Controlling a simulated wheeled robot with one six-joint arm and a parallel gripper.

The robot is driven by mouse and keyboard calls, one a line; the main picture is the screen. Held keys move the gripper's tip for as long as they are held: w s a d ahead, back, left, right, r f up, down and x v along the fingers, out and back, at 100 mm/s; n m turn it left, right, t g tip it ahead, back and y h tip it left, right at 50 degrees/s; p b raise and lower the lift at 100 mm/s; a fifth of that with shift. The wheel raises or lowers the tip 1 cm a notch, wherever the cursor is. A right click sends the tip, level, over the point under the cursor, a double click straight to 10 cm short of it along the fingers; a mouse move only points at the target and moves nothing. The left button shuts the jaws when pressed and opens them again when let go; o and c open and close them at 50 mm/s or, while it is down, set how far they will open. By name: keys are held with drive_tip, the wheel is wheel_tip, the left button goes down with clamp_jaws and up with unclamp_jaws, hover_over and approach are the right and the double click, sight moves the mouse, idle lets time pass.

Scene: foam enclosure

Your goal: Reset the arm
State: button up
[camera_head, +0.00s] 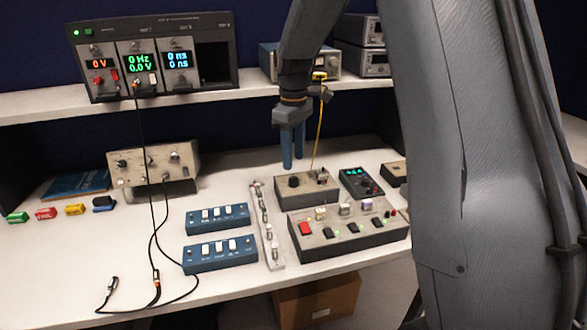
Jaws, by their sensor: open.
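My gripper (293,162) hangs from my arm in the upper middle of the head view, pointing down. Its two blue fingers are slightly apart, with nothing seen between them. The fingers appear just behind or above the grey box with a black knob (307,187); the exact gap is hard to tell. A yellow cable (320,130) runs down beside the gripper towards that box. My large grey arm link covers much of the right side and hides part of the bench and shelf.
The white bench (120,240) holds two blue switch boxes (217,219), a grey button panel (347,226), a beige instrument (153,165) and loose black cables (155,275). A shelf (200,105) above carries a display rack (155,55). A cardboard box (318,302) stands below.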

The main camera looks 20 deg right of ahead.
drive_tip(key=shift+r, duration=0.5)
drive_tip(key=s+f+m, duration=0.3)
drive_tip(key=s+m, duration=0.1)
drive_tip(key=s, duration=0.9)
drive_tip(key=s+f+m+t, duration=0.1)
drive_tip(key=s+f+m, duration=0.3)
drive_tip(key=s, duration=0.8)
drive_tip(key=shift+s+m, duration=0.35)
drive_tip(key=shift+m, duration=0.15)
drive_tip(key=shift+d, duration=0.1)
